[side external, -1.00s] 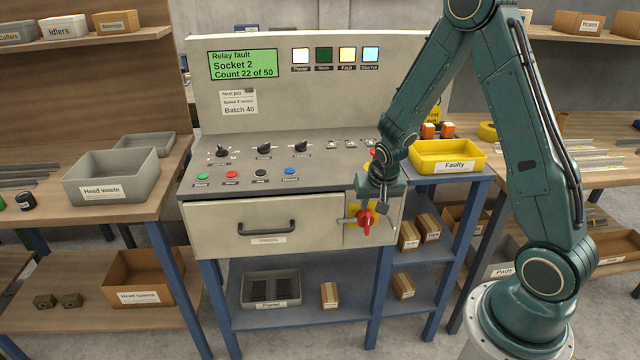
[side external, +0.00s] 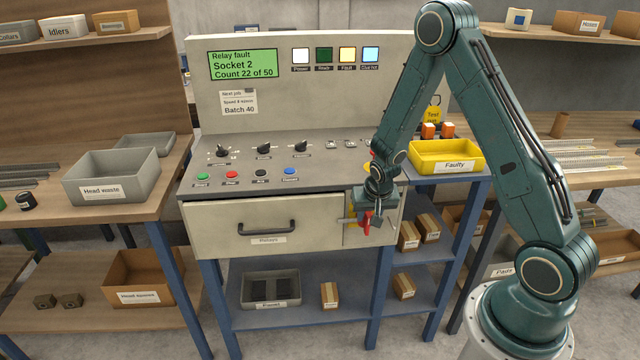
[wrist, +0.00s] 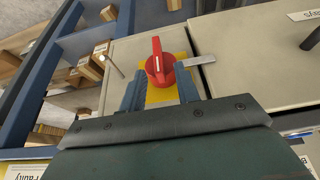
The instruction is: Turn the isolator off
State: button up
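The isolator is a red rotary handle (side external: 367,222) on a yellow plate, on the cabinet front right of the drawer. In the wrist view the red handle (wrist: 159,66) has a pale line and stands on the yellow plate (wrist: 163,97). A flat grey metal bar (wrist: 199,60) sticks out beside it towards the drawer. My gripper (side external: 371,211) is at the isolator and partly hides it in the side view. In the wrist view my gripper (wrist: 160,80) is open, one finger on each side of the handle, with yellow gaps showing. Contact cannot be told.
The drawer (side external: 266,230) with its dark handle is shut, left of the isolator. Above lies the console top with knobs and coloured buttons. The display (side external: 243,65) reads "Relay fault, Socket 2". A yellow Faulty bin (side external: 446,157) stands right of the console. A thin pin (wrist: 115,66) juts out near the isolator.

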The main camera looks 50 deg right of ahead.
aim_at(365, 223)
grip_shut()
jog(key=shift+w+a+h, duration=0.1)
jog(key=shift+a+h, duration=0.1)
jog(key=shift+h, duration=0.1)
jog(key=shift+w+a+f+n+g+h, duration=0.1)
jog(key=shift+w+a+n+g+h, duration=0.25)
jog(key=shift+g+h, duration=0.45)
jog(key=g+h, duration=0.1)
jog(key=w+a+g+h, duration=0.1)
jog(key=shift+f+n+g, duration=0.3)
jog(key=shift+f+n, duration=0.05)
jog(key=g+h, duration=0.1)
jog(key=a+f+g+h, duration=0.1)
jog(key=h, duration=0.1)
jog(key=shift+w+f+n, duration=0.1)
jog(key=shift+w+n, duration=0.3)
jog(key=shift+w+f+n+g+h, duration=0.2)
jog(key=shift+f+n+g+h, duration=0.25)
jog(key=shift+g+h, duration=0.55)
jog(key=shift+h, duration=0.3)
